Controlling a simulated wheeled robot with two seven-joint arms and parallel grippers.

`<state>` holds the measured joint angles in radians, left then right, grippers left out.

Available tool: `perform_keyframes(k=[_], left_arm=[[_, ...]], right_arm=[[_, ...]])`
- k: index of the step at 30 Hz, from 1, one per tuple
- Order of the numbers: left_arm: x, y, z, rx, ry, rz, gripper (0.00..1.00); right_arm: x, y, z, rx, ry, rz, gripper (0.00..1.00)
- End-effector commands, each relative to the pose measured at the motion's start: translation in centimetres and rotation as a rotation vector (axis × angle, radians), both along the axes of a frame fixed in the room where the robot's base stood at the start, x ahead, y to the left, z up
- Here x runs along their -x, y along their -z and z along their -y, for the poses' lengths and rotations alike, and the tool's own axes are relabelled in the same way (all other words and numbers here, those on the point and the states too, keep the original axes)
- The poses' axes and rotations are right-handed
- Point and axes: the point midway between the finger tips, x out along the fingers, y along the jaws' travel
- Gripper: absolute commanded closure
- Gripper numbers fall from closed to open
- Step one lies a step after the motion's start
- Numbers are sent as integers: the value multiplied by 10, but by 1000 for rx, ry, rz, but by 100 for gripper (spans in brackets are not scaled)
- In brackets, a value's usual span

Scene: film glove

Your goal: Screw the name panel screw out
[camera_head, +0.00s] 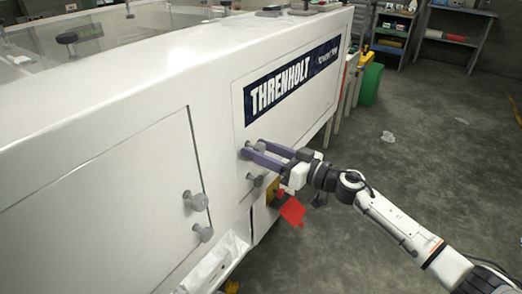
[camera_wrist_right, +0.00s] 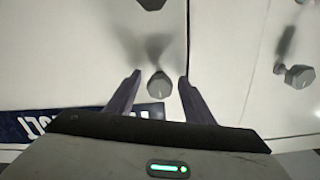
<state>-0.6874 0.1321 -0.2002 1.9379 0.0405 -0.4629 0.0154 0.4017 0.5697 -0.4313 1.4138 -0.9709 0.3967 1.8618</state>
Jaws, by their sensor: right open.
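The white machine carries a dark blue name panel (camera_head: 290,82) lettered THRENHOLT; part of it also shows upside down in the right wrist view (camera_wrist_right: 40,124). My right gripper (camera_head: 254,149) is open at the machine's face, just below the panel's left end. In the right wrist view, a grey hex-headed screw (camera_wrist_right: 158,86) stands between the two open fingers (camera_wrist_right: 159,76), with a gap on both sides. In the head view the fingers partly hide this screw. My left gripper is not in view.
Another grey screw (camera_head: 256,181) sits below the gripper. Two grey knobs (camera_head: 198,201) stand on the door panel at left. A red tag (camera_head: 292,211) hangs beneath the gripper. The floor (camera_head: 400,165) at right is mostly clear. Shelves (camera_head: 450,35) stand behind.

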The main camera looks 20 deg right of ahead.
Motion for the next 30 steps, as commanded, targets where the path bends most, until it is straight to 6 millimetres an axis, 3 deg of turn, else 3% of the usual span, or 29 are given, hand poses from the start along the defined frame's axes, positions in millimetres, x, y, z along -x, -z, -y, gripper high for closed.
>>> perform_keyframes(k=[4, 12, 22, 30], left_arm=[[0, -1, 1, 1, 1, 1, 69], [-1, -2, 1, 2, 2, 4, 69], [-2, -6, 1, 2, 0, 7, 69], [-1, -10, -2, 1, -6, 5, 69]], right_arm=[[0, 0, 0, 0, 0, 0, 52], [0, 0, 0, -1, 0, 1, 94], [0, -1, 0, 42, 0, 34, 94], [0, -2, 1, 185, 1, 145, 94]])
